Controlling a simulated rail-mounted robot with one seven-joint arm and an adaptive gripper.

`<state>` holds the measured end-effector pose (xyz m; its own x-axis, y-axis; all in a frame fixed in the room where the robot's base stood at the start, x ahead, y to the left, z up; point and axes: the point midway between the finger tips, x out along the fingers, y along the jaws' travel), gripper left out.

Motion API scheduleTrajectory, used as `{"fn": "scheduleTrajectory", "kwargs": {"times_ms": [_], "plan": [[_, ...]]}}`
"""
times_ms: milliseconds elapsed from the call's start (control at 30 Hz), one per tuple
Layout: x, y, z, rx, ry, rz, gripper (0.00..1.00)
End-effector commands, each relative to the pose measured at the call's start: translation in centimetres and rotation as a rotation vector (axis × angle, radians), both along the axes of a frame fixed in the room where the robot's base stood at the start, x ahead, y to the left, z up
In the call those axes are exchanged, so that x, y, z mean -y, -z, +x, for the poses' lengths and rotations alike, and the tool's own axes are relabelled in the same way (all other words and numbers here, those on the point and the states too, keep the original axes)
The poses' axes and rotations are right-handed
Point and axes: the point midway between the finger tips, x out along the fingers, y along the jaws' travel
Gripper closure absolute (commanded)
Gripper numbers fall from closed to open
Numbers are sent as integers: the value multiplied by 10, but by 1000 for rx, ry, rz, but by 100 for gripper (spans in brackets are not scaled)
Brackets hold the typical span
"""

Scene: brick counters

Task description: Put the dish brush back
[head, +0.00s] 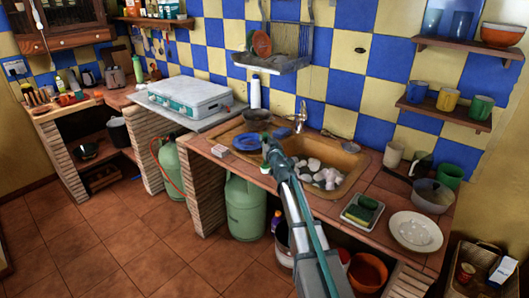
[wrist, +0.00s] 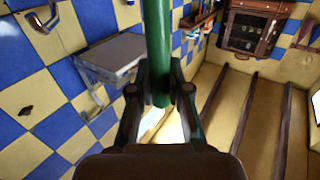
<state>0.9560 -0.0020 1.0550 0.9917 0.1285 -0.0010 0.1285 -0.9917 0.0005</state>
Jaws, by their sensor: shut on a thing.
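The dish brush shows in the wrist view as a smooth green handle (wrist: 158,50), running from between my fingers to the top edge of the picture. My gripper (wrist: 158,92) is shut on that handle; the brush's head is out of the wrist view. In the head view my gripper (head: 269,150) is over the left front part of the sink, near a blue dish (head: 246,142). The brush is mostly hidden or too small to make out there. A small tray (head: 360,213) with a sponge (head: 368,202) lies on the counter right of the sink.
The brown sink (head: 340,157) holds pale stones or dishes. A tap (head: 300,115) stands behind it, and a metal dish rack (head: 275,62) hangs above. A white plate (head: 416,230), a bowl (head: 432,196) and several cups crowd the right counter. A blue-grey case (head: 190,98) lies at left.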

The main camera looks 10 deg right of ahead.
Motion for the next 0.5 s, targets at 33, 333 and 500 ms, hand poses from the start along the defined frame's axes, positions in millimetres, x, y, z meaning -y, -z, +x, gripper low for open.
{"fn": "scheduleTrajectory", "kwargs": {"times_ms": [33, 333, 500], "plan": [[0, 2, 2, 0, 0, 0, 100], [-2, 36, 8, 0, 0, 1, 100], [-2, 40, 8, 1, 0, 1, 100]]}}
